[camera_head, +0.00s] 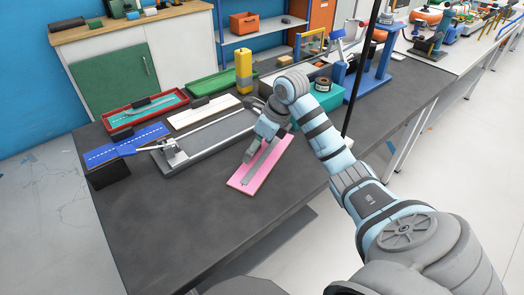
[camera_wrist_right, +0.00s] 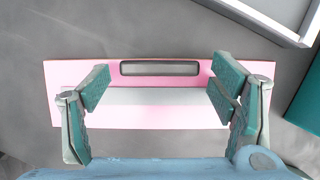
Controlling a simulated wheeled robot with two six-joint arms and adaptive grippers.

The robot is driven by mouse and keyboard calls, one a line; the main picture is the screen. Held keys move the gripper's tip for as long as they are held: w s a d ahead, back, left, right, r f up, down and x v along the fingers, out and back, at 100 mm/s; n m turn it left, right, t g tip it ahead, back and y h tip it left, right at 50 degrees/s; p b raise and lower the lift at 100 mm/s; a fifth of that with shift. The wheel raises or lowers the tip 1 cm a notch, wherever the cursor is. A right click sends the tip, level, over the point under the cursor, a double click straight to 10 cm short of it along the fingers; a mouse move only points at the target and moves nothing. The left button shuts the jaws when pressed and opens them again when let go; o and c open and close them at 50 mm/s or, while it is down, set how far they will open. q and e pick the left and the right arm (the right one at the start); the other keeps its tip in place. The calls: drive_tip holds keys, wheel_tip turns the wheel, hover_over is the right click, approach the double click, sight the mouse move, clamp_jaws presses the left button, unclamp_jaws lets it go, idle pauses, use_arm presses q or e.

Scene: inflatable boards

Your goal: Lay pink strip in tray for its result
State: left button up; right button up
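The pink strip (camera_head: 249,181) lies flat on the dark table, with a grey band along it. In the right wrist view the pink strip (camera_wrist_right: 150,118) runs across the picture and carries a dark-rimmed grey handle-like piece (camera_wrist_right: 160,68). My right gripper (camera_head: 258,150) is over the strip; its fingers (camera_wrist_right: 160,88) are wide apart with nothing between them touching. Whether they touch the strip is unclear. A red tray (camera_head: 110,127) holds a teal piece at the table's left back. A green tray (camera_head: 200,88) stands right of it, apparently empty. My left gripper is out of view.
A grey bench device (camera_head: 215,134) with a lever lies left of the strip. A white strip (camera_head: 190,116) and a blue dashed strip (camera_head: 125,143) lie behind and left. The front table is clear.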

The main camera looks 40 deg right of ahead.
drive_tip(key=c, duration=1)
